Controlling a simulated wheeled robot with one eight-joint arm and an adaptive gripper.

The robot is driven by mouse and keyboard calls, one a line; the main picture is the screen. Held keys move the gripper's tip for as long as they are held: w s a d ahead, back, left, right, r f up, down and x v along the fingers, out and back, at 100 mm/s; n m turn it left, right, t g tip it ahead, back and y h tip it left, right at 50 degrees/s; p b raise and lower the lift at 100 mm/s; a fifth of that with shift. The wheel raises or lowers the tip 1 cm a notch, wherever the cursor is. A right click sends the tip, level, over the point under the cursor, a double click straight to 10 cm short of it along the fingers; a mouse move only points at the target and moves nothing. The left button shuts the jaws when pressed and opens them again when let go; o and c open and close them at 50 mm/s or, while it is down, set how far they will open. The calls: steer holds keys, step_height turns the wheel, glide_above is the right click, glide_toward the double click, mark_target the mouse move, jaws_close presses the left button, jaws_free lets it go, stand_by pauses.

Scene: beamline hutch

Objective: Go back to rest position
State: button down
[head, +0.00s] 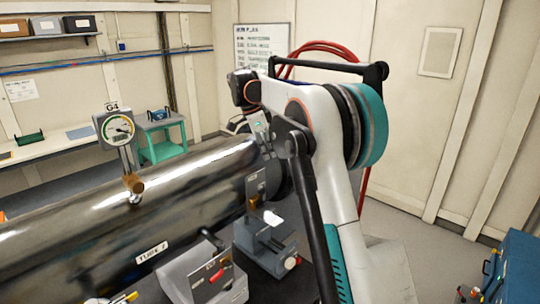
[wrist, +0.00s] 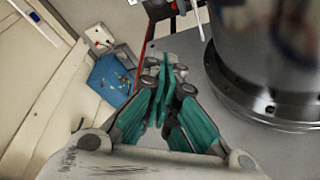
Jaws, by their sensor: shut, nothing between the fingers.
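My gripper (wrist: 162,92) shows in the wrist view with its teal fingers closed together and nothing between them. It points over the grey floor, beside a large metal cylinder with a bolted flange (wrist: 270,105) on the right. The gripper and the cylinder are apart in the picture. In the head view my arm stands folded at the centre right, and the gripper's fingers cannot be made out there.
A long shiny tube (head: 100,225) with a gauge (head: 117,128) runs across the left. A blue case (head: 512,270) sits at the lower right. A teal stand (head: 162,135) is behind.

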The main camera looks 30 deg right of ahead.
stand_by(0.4)
steer(key=s+a+f+n+t+y+b, duration=0.1)
steer(key=s+a+f+n+b, duration=0.1)
steer(key=s+a+n+b, duration=0.3)
steer(key=s+a+f+n+t+b, duration=0.2)
steer(key=s+b, duration=0.1)
steer(key=s, duration=0.5)
steer(key=s+a+f+n+t+y+b, duration=0.1)
steer(key=s+a+f+n+b, duration=0.1)
steer(key=s+a+n+b, duration=0.3)
steer(key=s+a+f+n+t+y+b, duration=0.1)
steer(key=s+a+f+n+t+b, duration=0.25)
steer(key=s+f, duration=0.7)
steer(key=s+a+f+n+t+y+b, duration=0.1)
steer(key=s+a+f+n+b, duration=0.35)
steer(key=s+f, duration=0.6)
steer(key=w+d+r+n+t+b, duration=0.1)
steer(key=w+d+r+n+t, duration=0.15)
steer(key=w+n+t, duration=0.9)
steer(key=w+d+r+n+t+h, duration=0.1)
steer(key=w+d+r+n+h, duration=0.3)
steer(key=w+d, duration=0.55)
steer(key=w+d+r+m+h+b, duration=0.1)
steer(key=w+r, duration=0.4)
steer(key=w, duration=0.8)
steer(key=shift+d+r+b, duration=0.15)
steer(key=shift+d+b, duration=0.45)
steer(key=shift+b, duration=0.05)
